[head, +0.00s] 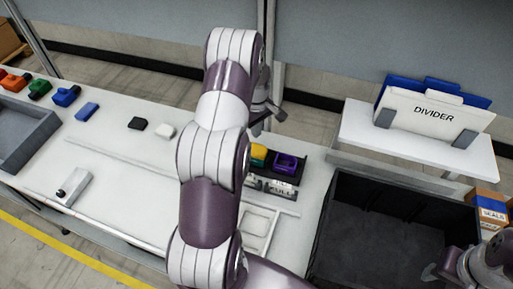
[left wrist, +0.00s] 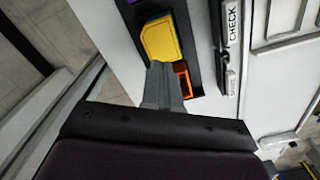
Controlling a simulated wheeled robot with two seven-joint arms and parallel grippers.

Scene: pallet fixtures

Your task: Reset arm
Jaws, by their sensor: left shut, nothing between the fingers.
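My left arm rises through the middle of the head view. Its gripper (head: 268,112) is partly hidden behind the arm, over the far edge of the table. In the left wrist view my left gripper (left wrist: 163,88) is shut and empty. Its fingertips are just beside a yellow block (left wrist: 158,38) in a dark tray; I cannot tell whether they touch it. An orange piece (left wrist: 185,80) shows by the fingers. My right gripper (head: 432,272) is partly in view at the lower right, by the black bin; its jaws are unclear.
The white table (head: 110,205) holds a grey tray (head: 22,140), several coloured pieces at the left, and a dark tray with a purple cup (head: 288,163). A black bin (head: 385,215) stands at the right. A white shelf (head: 385,152) carries a DIVIDER panel (head: 430,112). The table's middle left is mostly clear.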

